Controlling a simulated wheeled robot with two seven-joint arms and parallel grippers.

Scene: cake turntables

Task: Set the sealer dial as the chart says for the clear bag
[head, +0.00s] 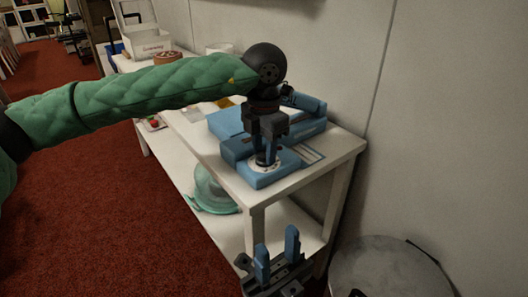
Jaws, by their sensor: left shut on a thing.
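The blue sealer (236,149) stands at the near end of the white table. Its dial (256,162) is a pale disc on the low front part of the sealer. My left gripper (266,161) points straight down over the dial, its blue fingers closed on the knob at its centre. The fingers hide most of the knob, and the dial's marks are too small to read. My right gripper (277,254) is open and empty, low in front of the table. I cannot make out the chart or the clear bag for certain.
A yellow item (224,102) lies behind the sealer, partly behind my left arm. A white box (153,44) and a round brown item (167,57) are farther back. A grey bin (385,270) stands at right.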

